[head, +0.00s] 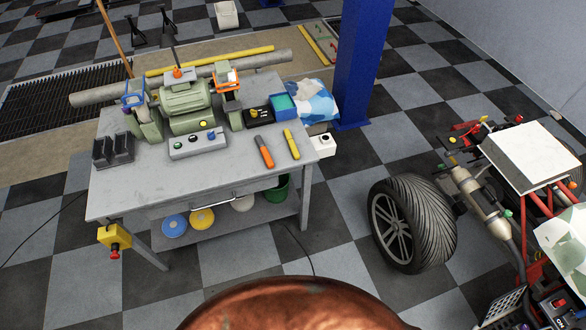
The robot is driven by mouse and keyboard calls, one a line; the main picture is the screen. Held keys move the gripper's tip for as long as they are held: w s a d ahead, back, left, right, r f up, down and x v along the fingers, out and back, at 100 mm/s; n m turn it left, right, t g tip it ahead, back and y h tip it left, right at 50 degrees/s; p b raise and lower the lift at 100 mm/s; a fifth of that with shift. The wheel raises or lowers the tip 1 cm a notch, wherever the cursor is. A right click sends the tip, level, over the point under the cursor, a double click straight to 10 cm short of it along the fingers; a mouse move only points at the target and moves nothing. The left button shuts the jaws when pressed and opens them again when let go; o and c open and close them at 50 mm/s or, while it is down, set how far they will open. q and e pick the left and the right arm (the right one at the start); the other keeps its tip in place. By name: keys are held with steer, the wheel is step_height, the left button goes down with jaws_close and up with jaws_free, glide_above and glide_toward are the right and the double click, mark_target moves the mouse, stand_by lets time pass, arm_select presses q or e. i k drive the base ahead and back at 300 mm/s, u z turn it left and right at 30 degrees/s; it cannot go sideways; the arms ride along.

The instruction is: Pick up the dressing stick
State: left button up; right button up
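Two small stick-like things lie on the front right of the grey workbench (150,185). One is orange with a dark grey end (264,151). The other is a thin yellow stick (291,143) just to its right. They lie apart from each other, both slanted. I cannot tell for sure which one is the dressing stick. A green bench grinder (185,105) with a wheel at each end stands behind them. Neither of my grippers is in view.
A grey switch box (198,145), a dark slotted holder (113,150) and a blue-and-teal box (284,106) stand on the bench. A blue post (359,65) rises behind its right side. A stripped quad (495,200) with a big tyre (425,220) is at right. Checkered floor lies between.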

mark_target(292, 145)
steer(key=z, duration=0.4)
steer(key=k, duration=0.2)
steer(key=u, duration=1.6)
steer(key=i, duration=1.4)
steer(key=z, duration=0.85)
steer(key=i, duration=0.55)
steer(key=z, duration=0.55)
